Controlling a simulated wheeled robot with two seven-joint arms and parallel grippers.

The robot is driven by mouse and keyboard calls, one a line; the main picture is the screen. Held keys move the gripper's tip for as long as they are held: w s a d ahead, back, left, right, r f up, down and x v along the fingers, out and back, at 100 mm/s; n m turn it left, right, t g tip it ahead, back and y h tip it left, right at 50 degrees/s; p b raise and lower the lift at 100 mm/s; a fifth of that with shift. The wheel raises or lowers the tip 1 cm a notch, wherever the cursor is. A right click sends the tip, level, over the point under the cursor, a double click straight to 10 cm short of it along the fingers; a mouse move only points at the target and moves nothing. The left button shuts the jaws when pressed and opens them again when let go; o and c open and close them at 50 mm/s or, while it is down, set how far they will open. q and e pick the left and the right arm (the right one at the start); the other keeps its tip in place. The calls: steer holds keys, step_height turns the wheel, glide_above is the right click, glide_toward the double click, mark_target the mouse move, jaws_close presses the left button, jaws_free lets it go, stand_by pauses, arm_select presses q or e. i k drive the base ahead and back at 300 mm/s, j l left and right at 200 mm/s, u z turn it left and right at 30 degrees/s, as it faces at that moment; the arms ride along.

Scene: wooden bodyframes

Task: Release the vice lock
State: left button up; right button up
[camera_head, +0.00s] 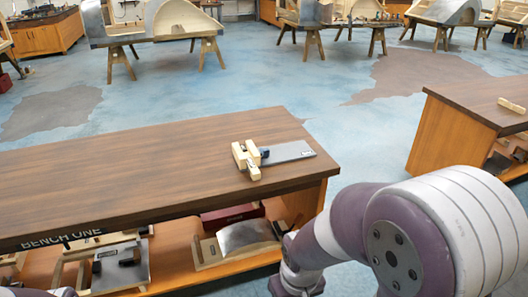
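A small wooden clamp-like piece (247,158), perhaps the vice, sits near the right end of the brown bench top (120,175). It is made of pale wooden blocks with a small dark blue part beside them. A flat grey metal plate (290,152) lies against its right side. Its lock is too small to make out. My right arm fills the lower right, bent downward, with its gripper out of view. Only a sliver of what may be my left arm shows at the bottom left edge; no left gripper shows.
The shelf under the bench holds a curved metal-topped wooden piece (246,236), a dark red box (233,216) and other frames. A second bench (468,125) stands at right with a wooden bar (512,106) on it. Open blue floor (250,80) lies behind.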

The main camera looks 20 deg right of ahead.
mark_target(266, 152)
steer(key=i+z, duration=0.15)
steer(key=i, duration=1.85)
